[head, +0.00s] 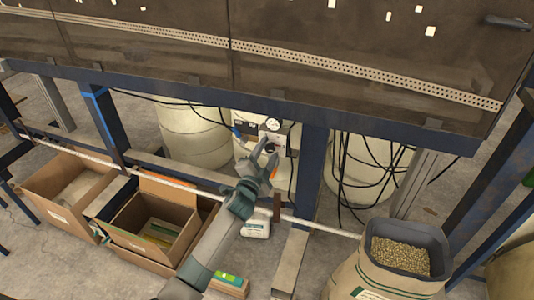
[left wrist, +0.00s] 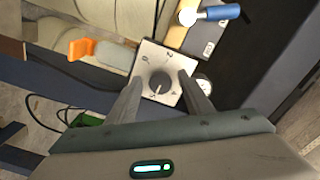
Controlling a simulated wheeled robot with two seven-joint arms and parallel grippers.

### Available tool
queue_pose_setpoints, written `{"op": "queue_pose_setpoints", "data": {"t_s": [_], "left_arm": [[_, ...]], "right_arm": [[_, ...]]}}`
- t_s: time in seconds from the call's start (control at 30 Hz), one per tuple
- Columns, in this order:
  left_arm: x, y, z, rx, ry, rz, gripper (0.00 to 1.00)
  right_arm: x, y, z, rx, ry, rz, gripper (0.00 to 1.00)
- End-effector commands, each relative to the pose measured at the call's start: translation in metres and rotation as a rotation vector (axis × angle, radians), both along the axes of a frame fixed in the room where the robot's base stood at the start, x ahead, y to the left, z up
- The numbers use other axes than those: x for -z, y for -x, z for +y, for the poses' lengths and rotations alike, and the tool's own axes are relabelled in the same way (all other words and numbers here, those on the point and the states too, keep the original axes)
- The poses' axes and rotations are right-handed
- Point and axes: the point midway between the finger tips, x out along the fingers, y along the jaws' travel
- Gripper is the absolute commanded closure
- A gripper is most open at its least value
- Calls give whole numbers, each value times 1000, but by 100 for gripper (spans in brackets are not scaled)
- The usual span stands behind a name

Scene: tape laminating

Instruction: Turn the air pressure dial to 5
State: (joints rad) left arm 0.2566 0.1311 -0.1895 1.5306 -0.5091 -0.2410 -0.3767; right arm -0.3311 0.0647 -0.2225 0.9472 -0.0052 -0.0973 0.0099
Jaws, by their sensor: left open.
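The air pressure dial is a dark round knob (left wrist: 159,82) on a white square plate (left wrist: 149,52) with numbers around it, in the left wrist view. I can make out what look like 0, 2, 4 and 5; which number the knob points to is unclear. My left gripper (left wrist: 160,79) is open, with one finger on each side of the knob. I cannot tell whether the fingers touch it. In the head view my left gripper (head: 268,148) reaches to the pale control panel (head: 250,121) under the machine, and the knob is not clear there. My right gripper is not in view.
A round gauge (head: 272,125) sits on the panel. In the left wrist view, an orange-tipped part (left wrist: 80,49) and a blue-handled part (left wrist: 222,12) are near the dial. Cardboard boxes (head: 150,225) and a sack of pellets (head: 385,280) stand on the floor. A dark blue post (head: 311,165) rises right of the panel.

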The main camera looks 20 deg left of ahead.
Motion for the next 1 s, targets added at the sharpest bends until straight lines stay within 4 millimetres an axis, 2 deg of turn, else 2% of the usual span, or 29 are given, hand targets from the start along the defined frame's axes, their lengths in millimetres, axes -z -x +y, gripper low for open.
{"op": "queue_pose_setpoints", "data": {"t_s": [0.27, 0.47, 1.0], "left_arm": [[1, 9, 0, 0, 0, 1, 54], [1, 32, 1, 1, -1, -1, 54], [2, 137, 5, 0, 1, 1, 54]], "right_arm": [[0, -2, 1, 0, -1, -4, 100], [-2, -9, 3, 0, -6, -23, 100], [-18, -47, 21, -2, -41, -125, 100]]}}
